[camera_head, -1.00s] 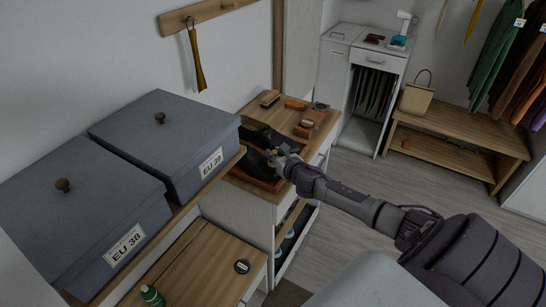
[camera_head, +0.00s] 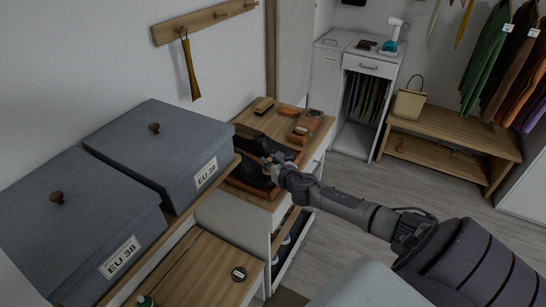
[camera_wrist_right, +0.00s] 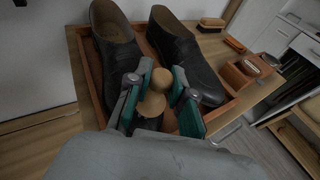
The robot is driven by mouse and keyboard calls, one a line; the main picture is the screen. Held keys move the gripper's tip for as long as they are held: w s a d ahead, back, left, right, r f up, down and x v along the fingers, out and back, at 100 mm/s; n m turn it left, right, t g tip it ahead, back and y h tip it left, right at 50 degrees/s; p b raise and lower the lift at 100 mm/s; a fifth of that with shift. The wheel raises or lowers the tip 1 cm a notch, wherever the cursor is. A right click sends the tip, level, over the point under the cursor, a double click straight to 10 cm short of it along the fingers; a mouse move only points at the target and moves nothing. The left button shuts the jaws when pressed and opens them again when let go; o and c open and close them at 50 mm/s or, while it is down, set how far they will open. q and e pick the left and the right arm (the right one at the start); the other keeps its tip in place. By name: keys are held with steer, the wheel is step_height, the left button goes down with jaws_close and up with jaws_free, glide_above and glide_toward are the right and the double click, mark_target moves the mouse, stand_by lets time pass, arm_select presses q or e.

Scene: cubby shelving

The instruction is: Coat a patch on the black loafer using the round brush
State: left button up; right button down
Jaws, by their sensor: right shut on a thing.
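A pair of black loafers stands in a brown wooden tray (camera_wrist_right: 101,109) on the cabinet top. In the right wrist view one loafer (camera_wrist_right: 117,55) is on the left and the other loafer (camera_wrist_right: 187,62) on the right. My right gripper (camera_wrist_right: 157,95) is shut on the round brush (camera_wrist_right: 152,103), whose pale wooden knobbed handle shows between the fingers. The brush is low over or against the loafers; its bristle end is mostly hidden, so contact is unclear. In the head view my right gripper (camera_head: 273,165) is at the loafers (camera_head: 250,174). My left gripper is not in view.
Wooden brushes (camera_head: 264,105) and a small brown box (camera_head: 308,121) lie behind the tray on the cabinet. Two grey lidded boxes (camera_head: 165,150) stand on a shelf to the left. Floor is open to the right.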

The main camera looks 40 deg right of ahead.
steer(key=a, duration=0.1)
steer(key=s+a+p, duration=0.1)
steer(key=a, duration=0.1)
steer(key=shift+s+a, duration=0.1)
steer(key=shift+a, duration=0.2)
steer(key=shift+r+p, duration=0.1)
steer(key=shift+p, duration=0.2)
steer(key=r+p, duration=0.5)
steer(key=p, duration=0.1)
steer(key=shift+s+d+r, duration=0.2)
steer(key=shift+s+r, duration=0.15)
steer(key=shift+r, duration=0.05)
steer(key=shift+s+r+p, duration=0.15)
steer(key=shift+r+p, duration=0.95)
steer(key=shift+r, duration=0.4)
